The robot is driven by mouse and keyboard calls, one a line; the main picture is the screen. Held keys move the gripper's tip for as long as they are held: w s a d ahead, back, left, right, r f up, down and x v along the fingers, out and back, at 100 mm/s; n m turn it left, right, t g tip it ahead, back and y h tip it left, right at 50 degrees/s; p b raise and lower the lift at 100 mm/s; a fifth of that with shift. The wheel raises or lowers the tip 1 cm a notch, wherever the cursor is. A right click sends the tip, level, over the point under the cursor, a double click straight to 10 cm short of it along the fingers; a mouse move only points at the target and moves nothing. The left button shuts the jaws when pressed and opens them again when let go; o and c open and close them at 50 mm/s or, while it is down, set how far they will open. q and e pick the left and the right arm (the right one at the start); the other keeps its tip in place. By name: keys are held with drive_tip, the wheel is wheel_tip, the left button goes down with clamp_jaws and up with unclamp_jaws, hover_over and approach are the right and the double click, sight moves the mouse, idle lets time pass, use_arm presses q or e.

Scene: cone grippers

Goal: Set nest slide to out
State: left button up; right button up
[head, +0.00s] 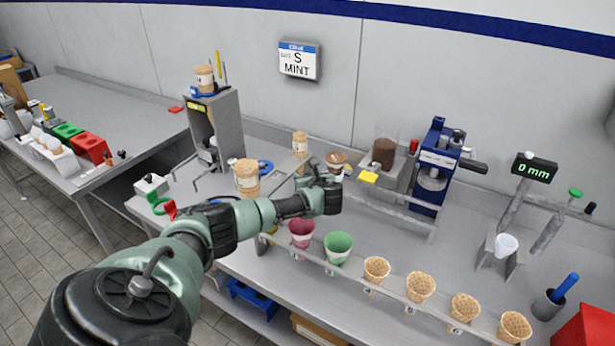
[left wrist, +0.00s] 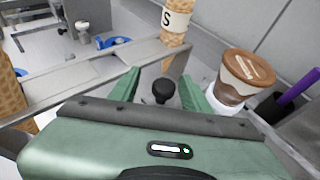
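A black ball knob (left wrist: 163,92) stands between the two green fingers of my left gripper (left wrist: 160,90) in the left wrist view. The fingers are apart, one on each side of the knob, with gaps showing; I cannot tell how close the knob is in depth. No label shows whether the knob belongs to the nest slide, and its base is hidden behind the gripper body. In the head view my left gripper (head: 322,172) is over the middle of the bench, and its hand hides the knob. My right gripper is in neither view.
A grey rail (left wrist: 90,75) runs at left. Several cones (head: 421,288) line the bench front. A blue press (head: 436,165) stands right.

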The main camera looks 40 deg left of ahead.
use_arm(q)
drive_tip(key=shift+s+d+r, duration=0.15)
drive_tip(key=shift+d, duration=0.4)
drive_tip(key=v, duration=0.6)
drive_tip(key=shift+s+r, duration=0.2)
drive_tip(key=shift+s, duration=0.05)
drive_tip(key=shift+d+r, duration=0.1)
